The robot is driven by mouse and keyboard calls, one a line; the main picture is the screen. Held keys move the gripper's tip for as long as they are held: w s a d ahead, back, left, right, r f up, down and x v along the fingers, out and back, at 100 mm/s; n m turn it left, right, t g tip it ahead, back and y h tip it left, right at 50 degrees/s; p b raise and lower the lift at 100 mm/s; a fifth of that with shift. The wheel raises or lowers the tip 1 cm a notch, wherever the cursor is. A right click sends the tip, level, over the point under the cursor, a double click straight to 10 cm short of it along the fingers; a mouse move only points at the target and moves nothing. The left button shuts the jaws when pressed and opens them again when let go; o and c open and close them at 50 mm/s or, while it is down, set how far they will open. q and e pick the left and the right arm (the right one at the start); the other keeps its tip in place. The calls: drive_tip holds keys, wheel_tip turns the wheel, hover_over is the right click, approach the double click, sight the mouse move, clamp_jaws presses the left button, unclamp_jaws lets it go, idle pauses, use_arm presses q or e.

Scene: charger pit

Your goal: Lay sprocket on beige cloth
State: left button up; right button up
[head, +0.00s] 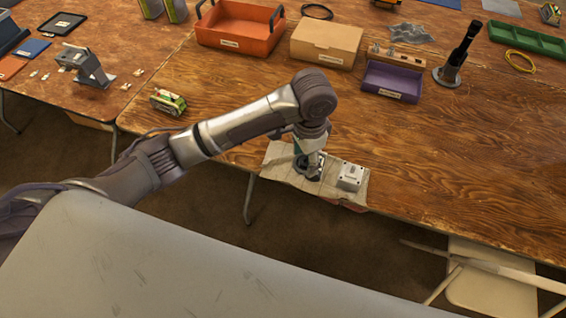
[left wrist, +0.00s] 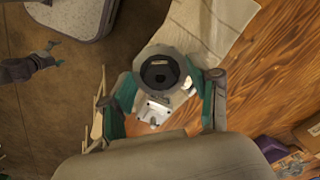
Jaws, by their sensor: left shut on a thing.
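The beige cloth (head: 279,166) lies at the table's near edge, partly hanging over it. It also shows at the top of the left wrist view (left wrist: 220,28). My left gripper (head: 309,165) points down over the cloth. In the left wrist view its teal fingers (left wrist: 162,90) are shut on the sprocket (left wrist: 160,72), which shows as a dark ring with a grey body. The head view shows the sprocket small and partly hidden, so I cannot tell whether it touches the cloth. My right gripper (left wrist: 56,54) seems to show small at the left of the wrist view, its jaws unclear.
A grey bolted box (head: 350,176) is on the cloth's right part, close to the gripper. Behind are an orange crate (head: 238,28), a tan box (head: 326,43), a purple bin (head: 392,82) and a black stand (head: 455,62). The wood right of the cloth is clear.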

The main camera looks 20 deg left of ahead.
use_arm(q)
approach(284, 162)
drive_tip(key=shift+s+d+f, duration=0.45)
drive_tip(key=shift+s+d, duration=0.25)
drive_tip(key=shift+d, duration=0.1)
drive_tip(key=shift+w+a+f, duration=0.65)
drive_tip(key=shift+a+f, duration=0.15)
wheel_tip(284, 162, down, 3)
drive_tip(key=shift+f+p, duration=0.15)
drive_tip(key=shift+p, duration=0.15)
drive_tip(key=shift+f, duration=0.75)
use_arm(e)
drive_tip(key=shift+w+a+r, duration=0.1)
drive_tip(key=shift+r, duration=0.25)
use_arm(q)
drive_tip(key=shift+s+f, duration=0.1)
drive_tip(key=shift+f, duration=0.05)
clamp_jaws()
drive_tip(key=o, duration=1.3)
unclamp_jaws()
drive_tip(key=shift+o, duration=0.2)
use_arm(e)
drive_tip(key=shift+a, duration=0.2)
